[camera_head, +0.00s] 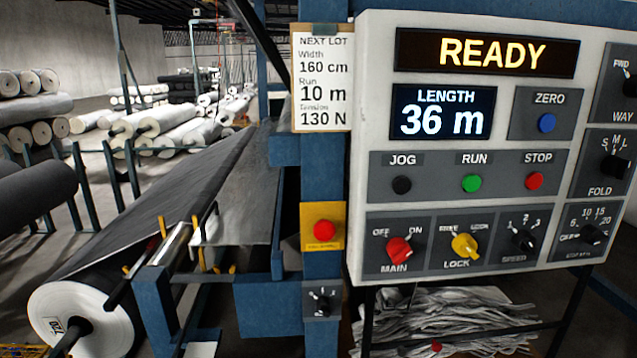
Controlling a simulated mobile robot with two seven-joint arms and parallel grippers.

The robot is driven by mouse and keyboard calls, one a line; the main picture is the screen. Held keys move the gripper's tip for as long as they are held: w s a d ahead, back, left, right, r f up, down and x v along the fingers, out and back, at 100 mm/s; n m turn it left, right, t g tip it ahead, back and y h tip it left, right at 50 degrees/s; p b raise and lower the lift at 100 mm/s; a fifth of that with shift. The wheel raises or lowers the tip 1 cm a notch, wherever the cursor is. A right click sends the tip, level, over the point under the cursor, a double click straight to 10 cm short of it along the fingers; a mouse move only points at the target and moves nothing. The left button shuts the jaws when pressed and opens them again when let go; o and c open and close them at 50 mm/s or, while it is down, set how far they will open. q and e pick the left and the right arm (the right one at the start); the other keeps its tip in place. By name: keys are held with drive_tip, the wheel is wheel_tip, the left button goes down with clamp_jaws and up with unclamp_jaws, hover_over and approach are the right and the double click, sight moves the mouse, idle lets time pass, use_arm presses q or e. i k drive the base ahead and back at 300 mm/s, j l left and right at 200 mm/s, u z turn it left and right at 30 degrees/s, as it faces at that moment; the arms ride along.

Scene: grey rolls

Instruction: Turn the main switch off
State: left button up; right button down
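The main switch (399,250) is a red rotary knob at the lower left of the white control panel (365,120), above the label MAIN. OFF is printed at its upper left and ON at its upper right. The knob appears turned toward ON. The display (487,52) above is lit and reads READY. A second display (443,111) reads LENGTH 36 m. Neither of my grippers is in view, and nothing covers the switch.
A yellow LOCK knob (465,246) and a black SPEED knob (524,240) sit right of the switch. JOG, RUN and STOP buttons are above. A red button on a yellow plate (323,231) is on the blue post.

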sight(398, 249)
drive_tip(key=k+j, duration=0.1)
drive_tip(key=k, duration=0.95)
drive_tip(key=u, duration=1.65)
drive_tip(key=z, duration=2.2)
